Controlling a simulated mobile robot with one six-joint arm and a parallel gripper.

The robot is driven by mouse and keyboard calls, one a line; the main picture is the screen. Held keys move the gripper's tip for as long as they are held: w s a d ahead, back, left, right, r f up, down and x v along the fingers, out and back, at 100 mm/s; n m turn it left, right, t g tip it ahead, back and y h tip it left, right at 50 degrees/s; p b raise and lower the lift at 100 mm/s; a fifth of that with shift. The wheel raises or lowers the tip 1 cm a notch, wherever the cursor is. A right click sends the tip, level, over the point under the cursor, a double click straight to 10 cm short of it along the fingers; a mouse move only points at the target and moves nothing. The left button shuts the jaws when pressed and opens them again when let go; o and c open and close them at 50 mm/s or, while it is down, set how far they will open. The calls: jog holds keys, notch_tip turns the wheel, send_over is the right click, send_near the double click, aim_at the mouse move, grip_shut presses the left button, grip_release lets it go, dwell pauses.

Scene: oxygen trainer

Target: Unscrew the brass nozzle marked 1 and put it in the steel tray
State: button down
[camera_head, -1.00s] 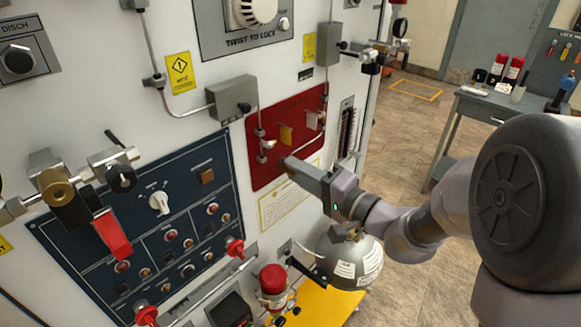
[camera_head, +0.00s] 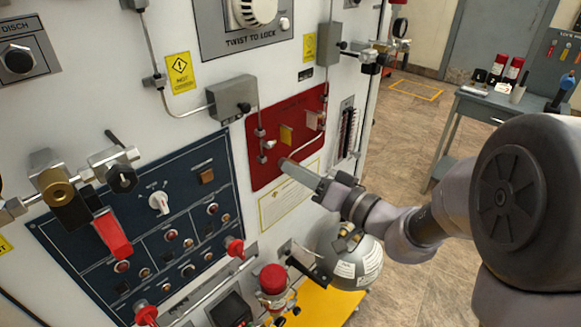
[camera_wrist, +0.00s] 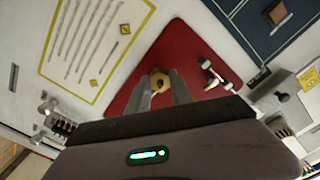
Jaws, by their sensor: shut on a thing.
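The brass nozzle (camera_wrist: 160,80) sits between my fingertips in the wrist view, in front of the red panel (camera_wrist: 187,50). My gripper (camera_wrist: 162,89) is shut on it. In the head view my gripper (camera_head: 283,162) points at the lower part of the red panel (camera_head: 262,180), and the nozzle is mostly hidden at its tips. I cannot read a mark on the nozzle, nor tell how far it is screwed in. A small pale flat item (camera_head: 474,89) lies on the bench at the right; I cannot tell if it is the steel tray.
The grey bench (camera_head: 492,107) stands at the right with red and black canisters and a cup. A yellow-bordered placard (camera_wrist: 95,45) is beside the red panel. A round grey tank (camera_head: 350,262) is below my arm. Pipes and a valve (camera_head: 263,147) stick out near my gripper.

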jog(key=c, duration=1.1)
grip_release()
jog(key=shift+c, duration=0.2)
jog(key=d+m, duration=0.1)
jog(key=m, duration=0.2)
jog(key=s+d+m+p, duration=0.1)
jog(key=m, duration=0.3)
jog(key=s+d+m+p, duration=0.1)
jog(key=m, duration=0.2)
jog(key=shift+s, duration=0.15)
jog(key=m+p, duration=0.1)
jog(key=m, duration=0.2)
jog(key=shift+m+p, duration=0.35)
jog(key=shift+m, duration=0.05)
